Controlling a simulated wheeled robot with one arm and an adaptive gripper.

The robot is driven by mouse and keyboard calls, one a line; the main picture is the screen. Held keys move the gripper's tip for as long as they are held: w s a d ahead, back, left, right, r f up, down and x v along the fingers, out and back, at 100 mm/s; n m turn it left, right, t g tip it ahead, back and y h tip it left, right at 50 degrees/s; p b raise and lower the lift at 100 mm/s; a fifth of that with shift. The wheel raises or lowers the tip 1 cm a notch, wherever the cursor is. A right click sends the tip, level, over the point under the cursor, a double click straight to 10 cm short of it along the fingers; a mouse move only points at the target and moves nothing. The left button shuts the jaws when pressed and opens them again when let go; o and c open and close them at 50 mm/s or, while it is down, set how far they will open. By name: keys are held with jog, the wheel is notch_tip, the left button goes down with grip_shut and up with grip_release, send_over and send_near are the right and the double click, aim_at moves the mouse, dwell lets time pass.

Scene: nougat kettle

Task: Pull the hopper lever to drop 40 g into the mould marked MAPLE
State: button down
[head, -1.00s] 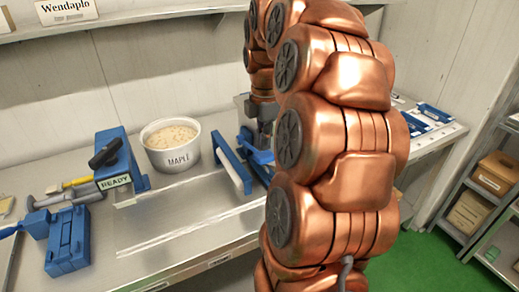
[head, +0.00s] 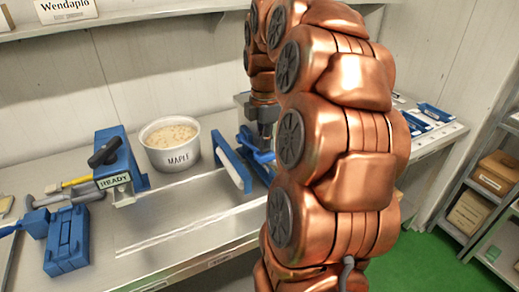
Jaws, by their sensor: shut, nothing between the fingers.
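The mould marked MAPLE (head: 178,158) is a round white tub on the metal bench, filled near its rim with a pale, speckled mass. To its left stands a blue fixture (head: 126,155) with a black handle (head: 104,152) and a sign reading READY (head: 114,182); I cannot tell whether this handle is the hopper lever. My gripper (head: 265,143) is shut and empty, to the right of the tub, by a blue frame with a white bar (head: 232,168). My copper arm hides part of the gripper and the bench behind it.
A blue block (head: 67,240) and tools with yellow and blue handles lie at the bench's left. The bench front (head: 190,215) is mostly clear. Shelving with boxes (head: 496,172) stands at the right, and a wall shelf runs above.

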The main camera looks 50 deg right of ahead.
aim_at(264, 159)
jog(key=shift+f+b, duration=1.3)
jog(key=shift+f, duration=1.6)
jog(key=shift+r+p, duration=1.85)
jog(key=shift+r, duration=3.2)
jog(key=s+a+f+m, duration=0.2)
jog(key=a+m, duration=0.1)
jog(key=a, duration=0.7)
jog(key=s+a+f+m, duration=0.3)
jog(key=a, duration=0.6)
jog(key=s+a+f+m+g, duration=0.1)
jog(key=s+a+f+m, duration=0.3)
jog(key=s, duration=0.2)
jog(key=s+a+f+m, duration=0.3)
jog(key=s+a+m, duration=0.1)
jog(key=s, duration=0.2)
jog(key=shift+s+a+f+g, duration=0.15)
jog(key=shift+a+f+g, duration=0.1)
jog(key=shift+f+g, duration=0.15)
